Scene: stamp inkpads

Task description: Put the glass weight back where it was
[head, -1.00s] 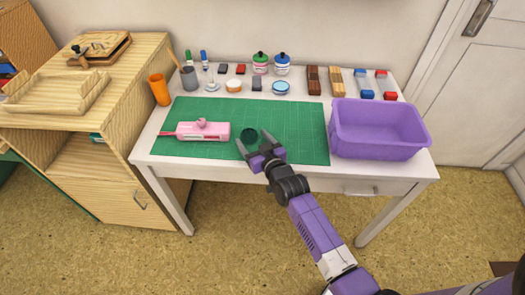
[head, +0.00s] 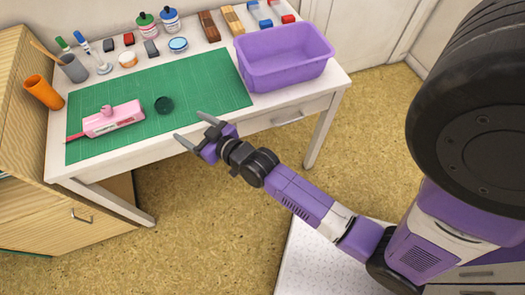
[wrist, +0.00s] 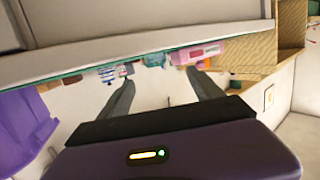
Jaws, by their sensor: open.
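In the wrist view, my open fingers (wrist: 160,78) point toward the table edge. A teal shape (wrist: 155,60) near the pink box there may be the weight; it is small and partly cut off by the edge.
A purple bin (head: 262,83) stands at the table's right. Along the back are bottles (head: 148,25), small pads, a grey cup (head: 74,68) and an orange cup (head: 43,92). The mat right of the weight is clear. A wooden cabinet (head: 20,140) adjoins on the left.

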